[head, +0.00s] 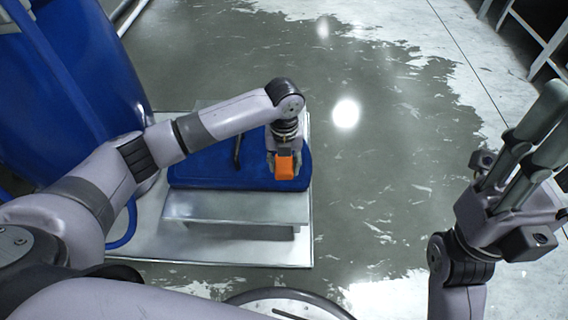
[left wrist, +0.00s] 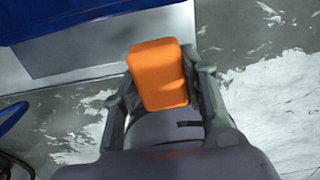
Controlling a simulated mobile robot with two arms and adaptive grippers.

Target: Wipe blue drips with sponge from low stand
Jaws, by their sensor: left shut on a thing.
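My left gripper (head: 284,160) is shut on an orange sponge (head: 285,167). It holds the sponge over the right part of the blue top of the low stand (head: 235,207). In the left wrist view the sponge (left wrist: 158,75) sits between the two fingers, and the stand's metal side (left wrist: 110,42) lies behind it. I cannot tell whether the sponge touches the blue surface (head: 210,170). Separate blue drips cannot be made out. My right gripper (head: 535,150) is raised at the right, away from the stand, with its fingers pointing up; nothing shows in it.
A large blue barrel (head: 75,75) stands at the left, with a blue hose (head: 128,228) by its foot. A pale base plate (head: 270,252) lies under the stand. The wet grey floor (head: 390,190) to the right is clear. Metal frames (head: 535,30) stand at the far right.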

